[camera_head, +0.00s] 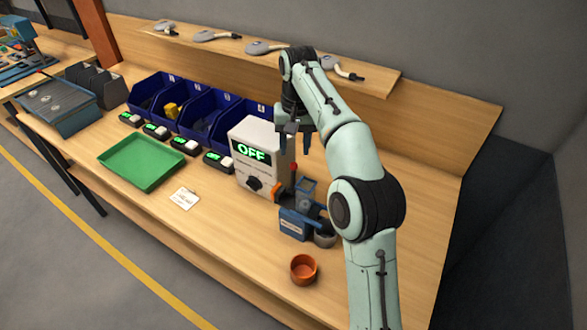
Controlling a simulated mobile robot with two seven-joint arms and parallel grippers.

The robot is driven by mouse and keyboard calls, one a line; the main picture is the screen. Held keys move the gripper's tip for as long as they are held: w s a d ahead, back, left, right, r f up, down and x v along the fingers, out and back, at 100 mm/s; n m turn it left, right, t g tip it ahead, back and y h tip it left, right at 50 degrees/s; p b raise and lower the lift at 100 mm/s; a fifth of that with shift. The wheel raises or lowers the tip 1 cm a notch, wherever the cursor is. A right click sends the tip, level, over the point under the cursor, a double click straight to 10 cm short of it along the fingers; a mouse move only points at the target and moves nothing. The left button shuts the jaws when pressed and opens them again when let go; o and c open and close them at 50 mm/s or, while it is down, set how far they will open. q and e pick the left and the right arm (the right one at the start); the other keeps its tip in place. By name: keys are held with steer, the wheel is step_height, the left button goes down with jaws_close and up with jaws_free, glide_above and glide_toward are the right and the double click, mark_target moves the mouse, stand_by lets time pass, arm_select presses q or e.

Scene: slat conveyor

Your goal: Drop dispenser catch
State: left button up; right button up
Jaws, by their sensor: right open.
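My right gripper (295,143) is open and empty. It points down above the bench, by the upper right side of a pale box with a green OFF display (241,164). A small orange cup (303,270) stands nearer the front edge. My left gripper is not in view.
A green tray (140,181) and a white card (184,198) lie on the wooden bench (220,235). Blue bins (208,137) with small displays before them stand behind. A raised shelf (388,85) holds several handled tools. Bench around the orange cup is clear.

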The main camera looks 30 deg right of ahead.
mark_target(294, 163)
step_height(294, 163, down, 9)
steer(key=shift+a+r, duration=0.15)
jaws_close()
